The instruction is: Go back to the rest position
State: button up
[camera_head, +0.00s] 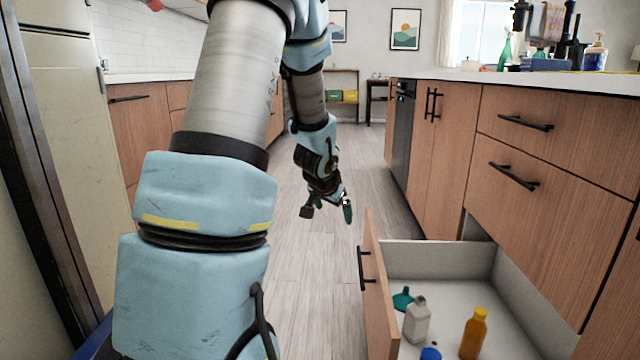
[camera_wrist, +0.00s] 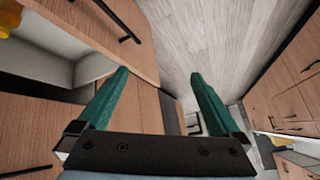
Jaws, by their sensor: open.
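My gripper (camera_head: 328,210) hangs over the floor in the aisle, beyond and slightly left of the open drawer's front (camera_head: 378,290). In the wrist view its two green fingers (camera_wrist: 160,95) are spread apart with nothing between them. The arm stretches forward from my body, away from any rest pose I could identify by sight. The wrist view also shows part of the open drawer (camera_wrist: 40,60) at the left, with wood cabinet fronts behind the left finger.
The pulled-out drawer holds a white bottle (camera_head: 417,320), an orange bottle (camera_head: 473,335), a teal item (camera_head: 402,299) and a blue-topped item (camera_head: 430,354). Island cabinets (camera_head: 540,140) stand right, other cabinets (camera_head: 140,130) left. The aisle floor (camera_head: 345,155) is clear.

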jog(key=s+a+n+g+y, duration=0.1)
jog(key=s+a+n+g, duration=0.2)
jog(key=s, duration=0.8)
jog(key=s+a+n+g, duration=0.2)
jog(key=s+a, duration=0.5)
jog(key=s, duration=0.4)
jog(key=shift+s+f+n+g+y+b, duration=0.4)
jog(key=shift+f+n+b, duration=0.05)
jog(key=shift+n, duration=0.05)
notch_tip(320, 180, up, 38)
jog(key=p, duration=3.8)
jog(key=shift+c, duration=0.2)
